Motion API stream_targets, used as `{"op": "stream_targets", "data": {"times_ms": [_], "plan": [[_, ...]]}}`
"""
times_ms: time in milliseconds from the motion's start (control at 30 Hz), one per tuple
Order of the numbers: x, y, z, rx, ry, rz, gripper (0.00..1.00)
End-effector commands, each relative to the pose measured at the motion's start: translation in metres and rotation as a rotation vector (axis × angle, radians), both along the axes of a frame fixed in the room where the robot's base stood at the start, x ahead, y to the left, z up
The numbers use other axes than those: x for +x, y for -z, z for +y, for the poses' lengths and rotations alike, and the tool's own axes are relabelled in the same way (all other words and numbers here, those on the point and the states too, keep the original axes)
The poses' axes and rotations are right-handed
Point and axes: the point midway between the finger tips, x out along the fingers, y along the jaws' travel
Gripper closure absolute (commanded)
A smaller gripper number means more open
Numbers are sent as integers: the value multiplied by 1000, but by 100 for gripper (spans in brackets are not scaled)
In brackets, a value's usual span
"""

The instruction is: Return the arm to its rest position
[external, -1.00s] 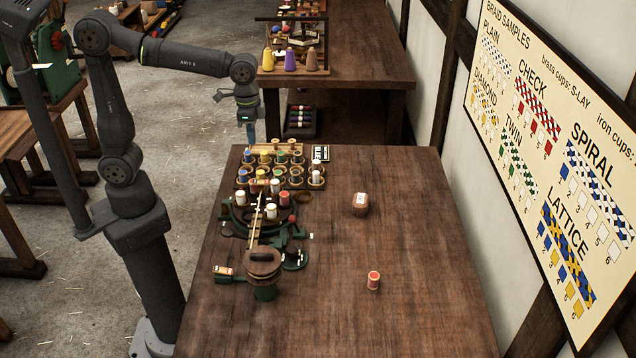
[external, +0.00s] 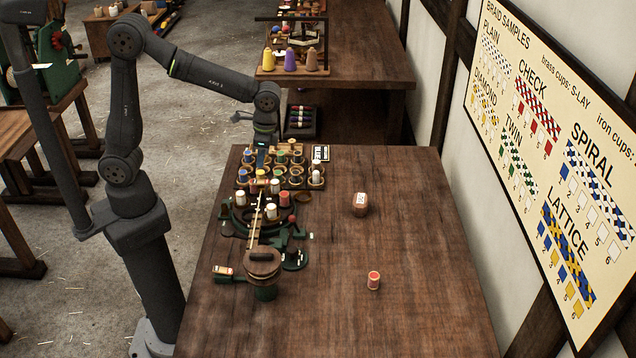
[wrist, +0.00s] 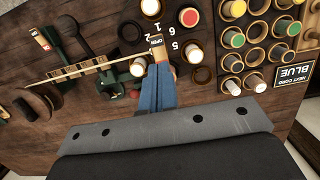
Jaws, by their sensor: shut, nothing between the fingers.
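A small tag reading "OPEN" (wrist: 155,41) shows just beyond the fingertips. I cannot tell whether the fingertips touch anything below.
The braiding stand (external: 263,262) with its pale rod stands left on the table. A "NEXT CORD BLUE" sign (wrist: 293,75) is beside the rack. The table's right side is mostly clear.

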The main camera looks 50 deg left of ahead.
Motion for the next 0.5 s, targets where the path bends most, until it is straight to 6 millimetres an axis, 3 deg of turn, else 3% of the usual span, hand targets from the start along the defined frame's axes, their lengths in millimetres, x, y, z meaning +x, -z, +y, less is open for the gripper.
{"op": "stream_targets", "data": {"times_ms": [100, 300, 500], "plan": [[5, 0, -5, 47, 0, 45, 100], [11, -38, -11, 41, 0, 40, 100], [13, -57, -13, 42, 0, 42, 100]]}}
